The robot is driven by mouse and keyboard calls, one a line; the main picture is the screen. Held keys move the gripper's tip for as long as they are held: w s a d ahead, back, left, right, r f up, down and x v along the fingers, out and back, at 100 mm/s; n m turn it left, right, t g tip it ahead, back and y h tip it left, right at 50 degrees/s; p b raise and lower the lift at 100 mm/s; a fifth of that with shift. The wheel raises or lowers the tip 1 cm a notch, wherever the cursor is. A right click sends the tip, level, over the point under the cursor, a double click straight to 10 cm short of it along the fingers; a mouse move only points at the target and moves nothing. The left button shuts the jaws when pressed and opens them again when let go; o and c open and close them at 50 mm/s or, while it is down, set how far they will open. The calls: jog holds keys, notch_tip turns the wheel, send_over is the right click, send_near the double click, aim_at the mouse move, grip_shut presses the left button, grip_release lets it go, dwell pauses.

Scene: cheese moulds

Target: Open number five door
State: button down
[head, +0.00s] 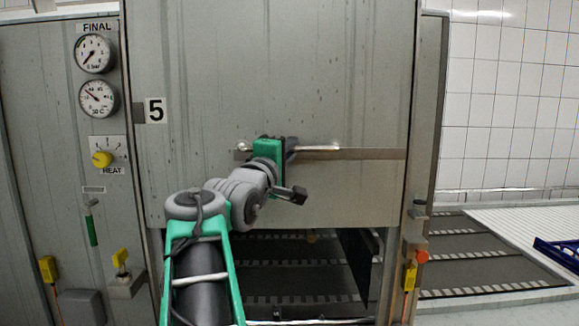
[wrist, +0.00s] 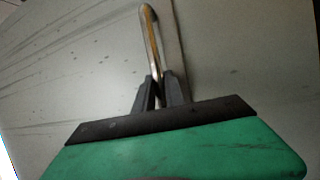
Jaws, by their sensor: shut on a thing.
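The number five door (head: 275,80) is a large grey metal panel, with the label 5 (head: 156,110) at its left edge. It is raised part way, with a dark opening below its lower edge. A horizontal metal handle bar (head: 320,148) runs across its lower part; it also shows in the wrist view (wrist: 150,40). My gripper (head: 290,150) is at the handle, and its dark fingers (wrist: 162,92) are shut on the bar in the wrist view. My green and grey arm hides part of the door and handle.
Inside the opening are dark slatted shelves (head: 290,265). To the left, a panel carries two gauges (head: 94,53) and a yellow heat knob (head: 102,159). An orange-red button (head: 422,256) sits at the right post. A belt (head: 480,255) and blue rack (head: 560,252) lie farther right.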

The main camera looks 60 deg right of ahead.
aim_at(297, 122)
notch_tip(297, 122, up, 5)
jog(key=shift+f+p, duration=0.1)
jog(key=shift+p, duration=0.8)
jog(key=c, duration=1.4)
grip_release()
jog(key=shift+f, duration=0.1)
jog(key=shift+a+f, duration=0.1)
jog(key=shift+a, duration=0.25)
jog(key=a+f+b, duration=0.1)
jog(key=a+b, duration=0.1)
jog(key=a, duration=0.5)
jog(key=shift+s+b, duration=0.3)
jog(key=shift+f, duration=0.1)
